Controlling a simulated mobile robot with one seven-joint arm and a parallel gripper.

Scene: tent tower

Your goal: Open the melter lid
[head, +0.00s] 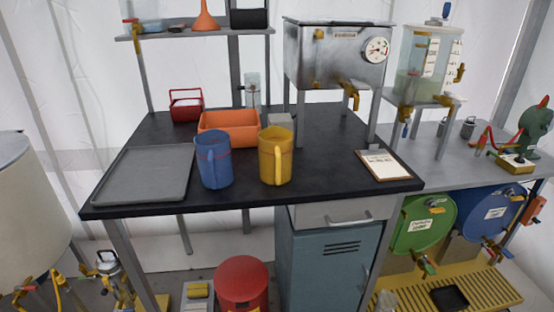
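The likely melter is a grey metal tank (312,62) on legs at the back right of the black table. Its flat lid (340,22) lies on top and looks closed. The tank has a round white gauge (377,49) at the right of its front, a small label too small to read, and brass fittings with a tap (351,92) below. The inside of the tank is hidden. My gripper is not in view.
The black table (330,168) holds a grey tray (145,175), blue jug (214,160), yellow jug (276,155), orange bin (232,121) and clipboard (383,165). A clear tank (417,66) stands right of the melter. A shelf (190,33) is at back left.

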